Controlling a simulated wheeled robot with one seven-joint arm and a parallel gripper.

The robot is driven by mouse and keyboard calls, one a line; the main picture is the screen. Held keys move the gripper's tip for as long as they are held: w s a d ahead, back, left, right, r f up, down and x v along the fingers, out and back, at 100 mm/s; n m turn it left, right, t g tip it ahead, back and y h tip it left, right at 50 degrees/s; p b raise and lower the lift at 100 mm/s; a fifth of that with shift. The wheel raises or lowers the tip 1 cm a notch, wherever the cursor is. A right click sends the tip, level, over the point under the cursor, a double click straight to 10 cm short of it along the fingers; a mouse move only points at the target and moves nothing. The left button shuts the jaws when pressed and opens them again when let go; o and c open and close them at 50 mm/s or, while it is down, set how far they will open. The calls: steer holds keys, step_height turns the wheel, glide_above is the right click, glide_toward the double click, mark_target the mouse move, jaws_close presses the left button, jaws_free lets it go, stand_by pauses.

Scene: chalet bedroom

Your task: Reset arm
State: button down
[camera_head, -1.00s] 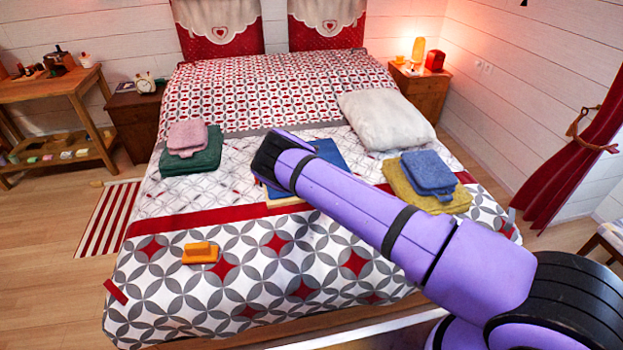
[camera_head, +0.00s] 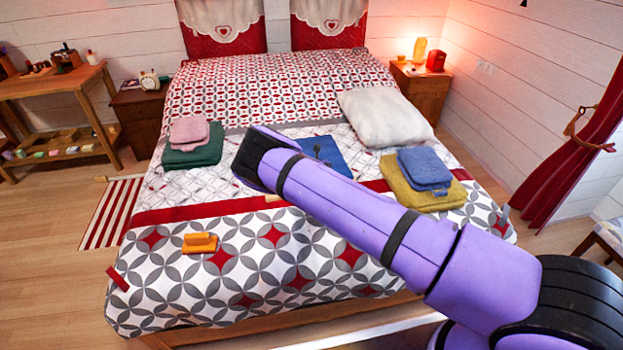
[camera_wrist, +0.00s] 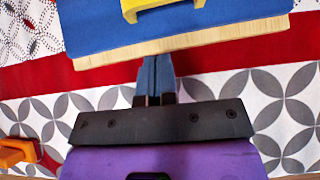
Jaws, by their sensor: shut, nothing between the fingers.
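My purple arm reaches over the bed from the lower right in the head view, its dark end above the bed's middle. My gripper (camera_wrist: 155,92) shows in the wrist view with its blue-grey fingers together and nothing between them. Beyond the fingertips in that view is a blue board (camera_wrist: 100,27) with a pale wooden edge, and a yellow bracket-like piece (camera_wrist: 163,14) on it, cut off by the frame. In the head view the blue board (camera_head: 335,163) is partly hidden by my arm. The fingers are hidden in the head view.
The bed holds an orange block-like object (camera_head: 200,243), pink towel (camera_head: 189,130) on green towel (camera_head: 192,157), blue towel (camera_head: 424,168) on yellow towel (camera_head: 415,197), and a white pillow (camera_head: 385,118). An orange object also shows in the wrist view (camera_wrist: 14,154). The front bedspread is mostly clear.

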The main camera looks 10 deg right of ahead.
steer(key=s+d+r+m+g+h, duration=0.1)
steer(key=s+d+r+m, duration=0.45)
steer(key=r, duration=0.85)
steer(key=s+d+r+m+g, duration=0.1)
steer(key=s+d+r+m, duration=0.35)
steer(key=r+m, duration=0.75)
steer(key=s+d+r+m+g+h, duration=0.1)
steer(key=s+d+r+m, duration=0.2)
steer(key=s+r+m, duration=0.85)
steer(key=s+d+r+m+y, duration=0.1)
steer(key=s+r+y, duration=0.1)
steer(key=s+r, duration=1.4)
steer(key=s+a+r+m, duration=0.1)
steer(key=s+r+m, duration=0.1)
steer(key=s, duration=0.7)
steer(key=s+r+m, duration=0.2)
steer(key=s+m, duration=0.1)
steer(key=s, duration=0.6)
steer(key=shift+s+a+m+g, duration=0.2)
steer(key=shift+a+m+g, duration=0.2)
